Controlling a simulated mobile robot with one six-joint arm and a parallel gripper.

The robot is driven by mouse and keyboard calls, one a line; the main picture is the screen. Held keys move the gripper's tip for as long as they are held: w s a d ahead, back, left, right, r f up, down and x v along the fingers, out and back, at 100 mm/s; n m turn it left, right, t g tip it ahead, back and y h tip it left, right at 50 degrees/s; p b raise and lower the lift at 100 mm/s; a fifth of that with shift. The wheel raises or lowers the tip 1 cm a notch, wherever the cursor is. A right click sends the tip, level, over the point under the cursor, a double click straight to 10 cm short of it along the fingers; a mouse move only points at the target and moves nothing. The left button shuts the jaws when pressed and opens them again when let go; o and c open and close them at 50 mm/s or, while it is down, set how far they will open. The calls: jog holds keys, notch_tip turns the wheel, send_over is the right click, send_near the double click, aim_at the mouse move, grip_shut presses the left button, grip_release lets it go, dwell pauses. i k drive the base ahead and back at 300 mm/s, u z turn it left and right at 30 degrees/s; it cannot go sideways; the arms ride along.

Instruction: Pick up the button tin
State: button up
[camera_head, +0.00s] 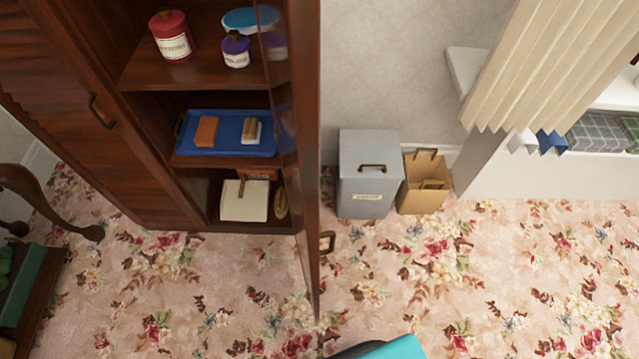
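No label here is readable enough to tell which container is the button tin. On the upper shelf of the open wooden cabinet stand a red lidded canister (171,37) with a pale label, a small purple lidded jar (236,50) with a pale label, and a round blue-lidded container (246,19) behind it. The open cabinet door partly hides the blue-lidded container. My gripper's fingers do not show; only a teal and black part of my own body shows at the bottom edge.
The cabinet's open glazed door (306,130) stands out into the room. Below are a blue tray (187,147) with two small blocks and a shelf with a white item (244,203). A grey bin (366,180) and brown bag (421,192) stand right of the door. Floral carpet ahead is clear.

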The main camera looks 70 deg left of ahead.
aim_at(177, 45)
jog(key=u, duration=0.05)
jog(key=i, duration=1)
jog(key=z, duration=0.55)
jog(key=k, duration=0.15)
jog(key=u, duration=2.55)
jog(key=k, duration=0.15)
jog(key=u, duration=1.65)
